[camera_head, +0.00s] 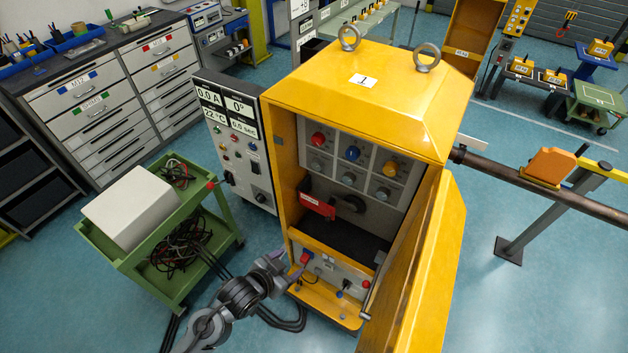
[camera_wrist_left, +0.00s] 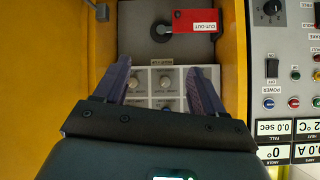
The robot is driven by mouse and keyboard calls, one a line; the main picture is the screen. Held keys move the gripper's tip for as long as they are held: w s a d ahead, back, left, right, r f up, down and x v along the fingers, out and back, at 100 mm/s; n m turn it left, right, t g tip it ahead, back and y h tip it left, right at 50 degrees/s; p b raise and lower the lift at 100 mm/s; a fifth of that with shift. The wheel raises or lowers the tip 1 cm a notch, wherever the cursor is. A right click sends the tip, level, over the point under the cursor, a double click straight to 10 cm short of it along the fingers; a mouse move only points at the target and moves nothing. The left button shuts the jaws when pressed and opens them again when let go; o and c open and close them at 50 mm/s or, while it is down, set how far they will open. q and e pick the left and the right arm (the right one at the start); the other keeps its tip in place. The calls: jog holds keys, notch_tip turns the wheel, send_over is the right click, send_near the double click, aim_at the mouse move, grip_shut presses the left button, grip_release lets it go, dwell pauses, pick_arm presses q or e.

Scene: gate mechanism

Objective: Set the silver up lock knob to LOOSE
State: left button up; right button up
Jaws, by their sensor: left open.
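The open yellow cabinet (camera_head: 370,100) holds a grey knob panel (camera_head: 350,160). Red, blue and yellow knobs form its upper row, with silver knobs (camera_head: 348,179) below. Their labels are too small to read, so I cannot tell which one is the up lock knob or how it is set. My left gripper (camera_head: 288,263) is open and empty, low in front of the cabinet, apart from the panel. In the left wrist view, which looks upside down, silver knobs (camera_wrist_left: 165,81) show between its spread fingers (camera_wrist_left: 163,70); the fingers hide part of the panel.
A red CUT-OUT handle (camera_head: 318,206) sits below the knob panel. The yellow door (camera_head: 412,270) stands open on the right. A lower panel (camera_head: 330,270) carries small controls. A green cart (camera_head: 150,262) stands left, and a display panel (camera_head: 235,140) stands beside the cabinet.

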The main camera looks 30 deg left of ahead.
pick_arm(q)
jog(key=w+a+f+t+b, duration=0.2)
jog(key=w+a+f+b, duration=0.3)
jog(key=w, duration=0.3)
jog(key=n+t+y+b, duration=0.15)
jog(key=t+b, duration=0.45)
jog(key=b, duration=1.2)
send_near(316, 166)
jog(key=w+b, duration=0.1)
jog(key=w, duration=0.7)
jog(key=shift+w+a, duration=0.2)
pick_arm(e)
notch_tip(316, 166, down, 27)
jog(key=shift+r, duration=0.2)
pick_arm(q)
jog(key=shift+c, duration=0.2)
pick_arm(e)
jog(key=shift+d, duration=0.1)
pick_arm(q)
jog(key=c, duration=1)
jog(key=shift+r, duration=0.1)
pick_arm(e)
jog(key=shift+r, duration=0.15)
